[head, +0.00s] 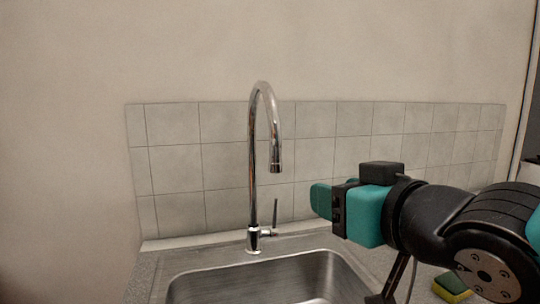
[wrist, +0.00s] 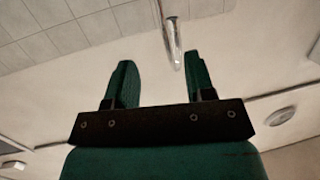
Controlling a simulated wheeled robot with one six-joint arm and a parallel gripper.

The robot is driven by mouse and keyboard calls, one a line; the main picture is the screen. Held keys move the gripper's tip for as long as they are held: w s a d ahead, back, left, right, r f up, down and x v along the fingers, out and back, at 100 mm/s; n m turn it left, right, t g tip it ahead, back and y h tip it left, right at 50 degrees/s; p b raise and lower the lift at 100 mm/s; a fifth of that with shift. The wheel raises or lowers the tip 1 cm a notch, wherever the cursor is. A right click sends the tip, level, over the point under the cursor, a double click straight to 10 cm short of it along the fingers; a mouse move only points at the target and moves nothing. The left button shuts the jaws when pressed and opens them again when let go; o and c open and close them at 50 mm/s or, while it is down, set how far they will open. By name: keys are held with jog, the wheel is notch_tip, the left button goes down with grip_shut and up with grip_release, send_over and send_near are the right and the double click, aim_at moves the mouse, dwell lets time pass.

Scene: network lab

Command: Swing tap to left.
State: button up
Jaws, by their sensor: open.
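A chrome tap (head: 252,150) with a tall curved spout stands upright behind the sink. Its spout end (head: 275,165) hangs down toward the front right. A small lever handle (head: 275,215) stands up on the right of its base. My gripper (head: 318,200) is to the right of the tap, pointing left, apart from it in the head view. In the wrist view the two green fingers of my gripper (wrist: 160,78) are spread open with nothing between them. The spout end (wrist: 175,50) shows beyond the fingertips, nearer the right finger.
A steel sink (head: 215,276) is set in the grey counter below the tap. A tiled splashback (head: 335,125) stands behind. A yellow and green sponge (head: 452,286) lies on the counter at the right, beneath my arm. The space left of the tap is clear.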

aim_at(271, 149)
jog(key=shift+n+t+y, duration=0.3)
jog(key=shift+t+y, duration=0.4)
jog(key=r+p+x, duration=0.1)
jog(key=p+x, duration=0.3)
jog(key=x, duration=0.1)
jog(key=r+p+x, duration=0.1)
jog(key=p+x, duration=0.3)
jog(key=x, duration=0.2)
jog(key=a+r+p+x, duration=0.1)
jog(key=p+x, duration=0.3)
jog(key=x, duration=0.1)
jog(key=shift+s+a+r+p, duration=0.1)
jog(key=shift+a+r+p, duration=0.05)
jog(key=shift+p, duration=0.2)
jog(key=shift+w+a, duration=0.25)
jog(key=shift+w, duration=0.2)
grip_shut()
